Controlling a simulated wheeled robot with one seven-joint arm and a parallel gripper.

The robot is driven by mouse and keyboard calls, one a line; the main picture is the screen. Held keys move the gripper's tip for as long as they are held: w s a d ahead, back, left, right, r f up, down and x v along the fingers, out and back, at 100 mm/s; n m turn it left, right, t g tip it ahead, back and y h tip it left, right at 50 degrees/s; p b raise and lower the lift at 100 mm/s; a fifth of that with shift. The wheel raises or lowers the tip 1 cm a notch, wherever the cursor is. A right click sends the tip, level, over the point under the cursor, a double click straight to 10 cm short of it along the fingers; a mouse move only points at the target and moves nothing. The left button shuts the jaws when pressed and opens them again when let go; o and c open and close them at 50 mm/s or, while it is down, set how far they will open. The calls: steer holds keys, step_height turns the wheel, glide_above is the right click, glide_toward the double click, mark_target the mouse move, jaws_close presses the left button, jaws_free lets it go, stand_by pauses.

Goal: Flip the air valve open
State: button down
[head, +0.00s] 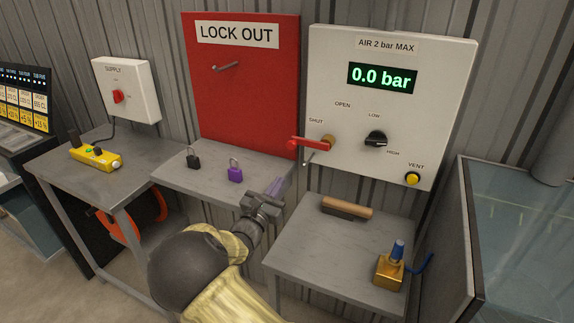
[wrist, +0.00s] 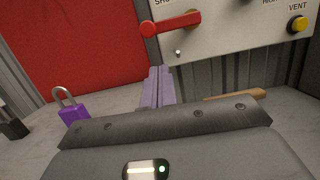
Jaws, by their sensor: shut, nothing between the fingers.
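The air valve is a red lever (head: 308,143) on a brass hub, low on the left of the white air panel (head: 445,90). The lever points left, at the SHUT label, and the display reads 0.0 bar. In the wrist view the lever (wrist: 172,23) is at the top, above my fingertips. My gripper (head: 277,186) is shut and empty, below and left of the lever and apart from it. Its closed fingers (wrist: 160,86) point up toward the panel in the wrist view.
The black pressure knob (head: 376,139) and yellow vent button (head: 412,179) are on the panel. A purple padlock (head: 235,173) and a black padlock (head: 193,157) stand on the middle table. A wood-handled brush (head: 346,208) and a brass fitting (head: 390,272) are on the right table.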

mark_target(308, 146)
steer(key=shift+a+r+n+t+y, duration=0.1)
steer(key=shift+a+n+t+y, duration=0.25)
steer(key=shift+a, duration=0.3)
steer(key=p+x, duration=0.1)
steer(key=x, duration=0.9)
steer(key=shift+r+m, duration=0.2)
steer(key=shift+m, duration=0.25)
